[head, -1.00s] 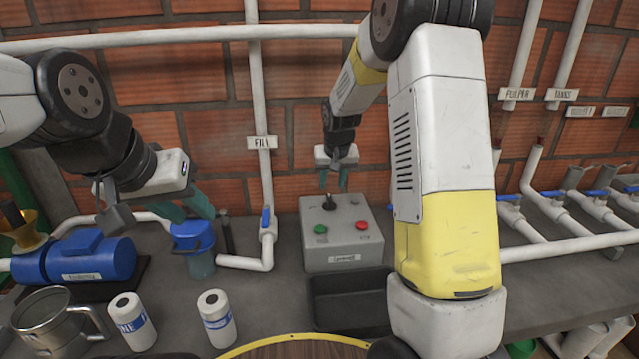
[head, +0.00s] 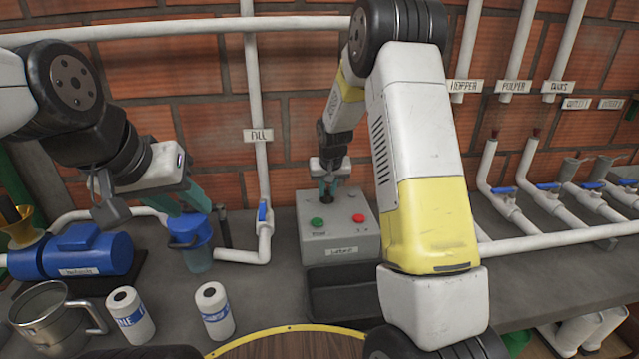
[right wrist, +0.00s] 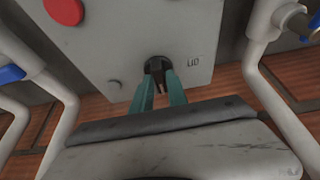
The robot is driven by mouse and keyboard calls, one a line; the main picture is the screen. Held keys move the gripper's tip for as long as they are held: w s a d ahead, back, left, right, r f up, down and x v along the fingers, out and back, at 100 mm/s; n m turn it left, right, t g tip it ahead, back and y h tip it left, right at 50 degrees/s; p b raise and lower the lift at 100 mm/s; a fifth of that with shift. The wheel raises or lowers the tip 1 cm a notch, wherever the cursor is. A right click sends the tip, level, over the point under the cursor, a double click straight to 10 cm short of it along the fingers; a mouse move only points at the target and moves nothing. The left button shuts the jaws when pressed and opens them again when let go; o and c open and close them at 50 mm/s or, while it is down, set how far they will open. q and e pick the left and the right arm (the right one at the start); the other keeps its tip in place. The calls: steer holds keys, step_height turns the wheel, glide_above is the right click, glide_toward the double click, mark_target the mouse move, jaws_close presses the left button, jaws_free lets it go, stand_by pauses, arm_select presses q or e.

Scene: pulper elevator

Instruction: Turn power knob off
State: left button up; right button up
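The grey control box (head: 340,248) stands on the bench against the brick wall, with a black power knob (head: 326,199) on its top near the back. My right gripper (head: 329,186) is at the knob, pointing down, with one teal finger on each side. In the right wrist view, the fingers (right wrist: 159,85) are apart around the knob (right wrist: 157,67), and its narrow dark lever lies between them with small gaps. A label beside the knob is partly readable. My left gripper (head: 184,205) is open and empty above the blue-lidded container (head: 197,258).
A green button (head: 317,223) and a red button (head: 358,218) sit in front of the knob. A black tray (head: 340,298) lies before the box. A white pipe with a blue valve (head: 263,215) stands left of the box, more valved pipes (head: 506,200) to the right.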

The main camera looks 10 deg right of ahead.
jaws_close()
steer(key=shift+d+n, duration=0.1)
steer(key=shift+n, duration=0.3)
steer(key=shift+d+n+y, duration=0.1)
steer(key=shift+n+y, duration=0.4)
steer(key=shift+n, duration=0.5)
steer(key=n+y, duration=0.1)
steer(key=n, duration=0.2)
steer(key=n+g+y, duration=0.1)
steer(key=n, duration=0.2)
steer(key=shift+w+d, duration=0.1)
steer(key=n+g+y, duration=0.1)
steer(key=n+g, duration=0.1)
steer(key=n, duration=0.2)
steer(key=shift+w+n, duration=0.1)
steer(key=shift+n, duration=0.3)
steer(key=n+g, duration=0.1)
steer(key=n, duration=0.3)
steer(key=shift+w, duration=0.1)
steer(key=shift+d+n+g, duration=0.1)
steer(key=shift+n+g, duration=0.2)
